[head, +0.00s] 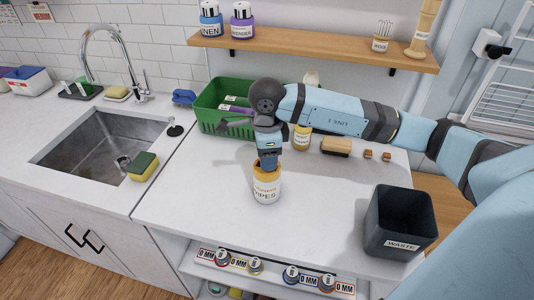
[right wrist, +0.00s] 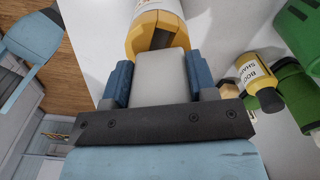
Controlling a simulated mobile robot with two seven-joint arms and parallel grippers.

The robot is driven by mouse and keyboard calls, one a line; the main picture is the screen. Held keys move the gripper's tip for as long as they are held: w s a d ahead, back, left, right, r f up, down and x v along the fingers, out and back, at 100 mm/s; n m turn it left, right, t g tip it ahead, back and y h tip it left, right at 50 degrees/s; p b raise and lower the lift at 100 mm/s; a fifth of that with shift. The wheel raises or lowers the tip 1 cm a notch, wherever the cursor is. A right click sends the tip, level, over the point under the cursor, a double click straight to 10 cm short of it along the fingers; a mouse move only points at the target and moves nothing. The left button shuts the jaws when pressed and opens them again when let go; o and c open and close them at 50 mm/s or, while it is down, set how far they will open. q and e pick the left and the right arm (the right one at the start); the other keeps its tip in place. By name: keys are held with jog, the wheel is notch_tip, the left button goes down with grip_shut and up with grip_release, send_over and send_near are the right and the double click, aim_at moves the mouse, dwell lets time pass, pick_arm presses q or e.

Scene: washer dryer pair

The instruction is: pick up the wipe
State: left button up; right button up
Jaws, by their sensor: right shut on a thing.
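The wipes canister (head: 266,190), white-labelled with an orange-yellow lid, stands upright on the white counter (head: 200,205). Its lid (right wrist: 148,35) also shows in the right wrist view. My right gripper (head: 267,166) points down right over the canister's top. In the right wrist view its two blue fingers (right wrist: 157,68) are shut on a pale, whitish wipe (right wrist: 160,85). The wipe reaches toward the dark slot in the lid; I cannot tell whether its end is still inside. In the head view the wipe is hidden by the gripper. My left gripper is not in view.
A dark waste bin (head: 398,225) stands at the counter's right front. A sink (head: 90,148) and a sponge (head: 143,167) are left. A wooden shelf (head: 310,46) hangs above.

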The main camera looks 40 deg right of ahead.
notch_tip(320, 180, up, 20)
dwell(0.5)
